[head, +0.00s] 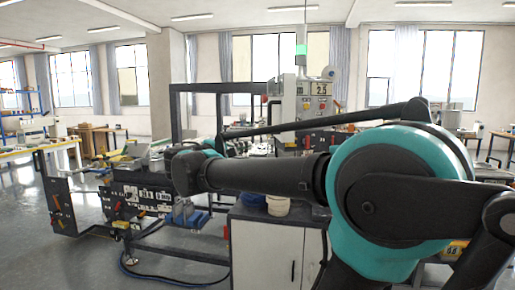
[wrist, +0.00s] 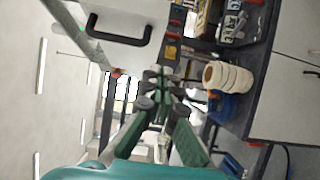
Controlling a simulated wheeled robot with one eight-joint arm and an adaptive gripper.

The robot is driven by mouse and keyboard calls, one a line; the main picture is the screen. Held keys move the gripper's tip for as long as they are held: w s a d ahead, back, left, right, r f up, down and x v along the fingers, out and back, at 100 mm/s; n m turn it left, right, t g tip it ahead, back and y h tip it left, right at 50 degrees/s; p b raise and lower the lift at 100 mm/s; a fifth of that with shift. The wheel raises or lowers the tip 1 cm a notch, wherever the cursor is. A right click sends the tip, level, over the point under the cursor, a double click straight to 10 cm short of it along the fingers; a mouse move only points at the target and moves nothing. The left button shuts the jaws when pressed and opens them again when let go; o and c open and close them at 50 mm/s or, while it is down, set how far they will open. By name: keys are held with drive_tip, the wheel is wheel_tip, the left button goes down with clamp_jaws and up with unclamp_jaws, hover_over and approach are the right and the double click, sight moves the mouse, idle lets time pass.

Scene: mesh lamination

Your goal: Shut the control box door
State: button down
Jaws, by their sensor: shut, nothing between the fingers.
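A pale box (head: 300,98) with labels and a green lamp on top stands behind my arm in the head view; it looks like the control box, but whether its door is open cannot be told there. In the wrist view, a pale panel with a black bar handle (wrist: 120,36) is at the top, perhaps the door. My gripper (wrist: 158,76) has dark green fingers that converge with tips together, empty. The handle is above and left of the tips in that view, apart from them. In the head view the gripper cannot be made out beyond my arm.
A pale cabinet (head: 268,252) with a dark top stands below my arm. White rolls (wrist: 228,77) and a blue roll (wrist: 222,105) lie on the top. Machine parts (head: 140,195) stand at the left, with open floor (head: 60,265) in front.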

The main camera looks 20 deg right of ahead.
drive_tip(key=s+d+x, duration=0.1)
drive_tip(key=s+x, duration=0.1)
drive_tip(key=x, duration=1)
drive_tip(key=shift+d, duration=0.55)
drive_tip(key=shift+s, duration=0.1)
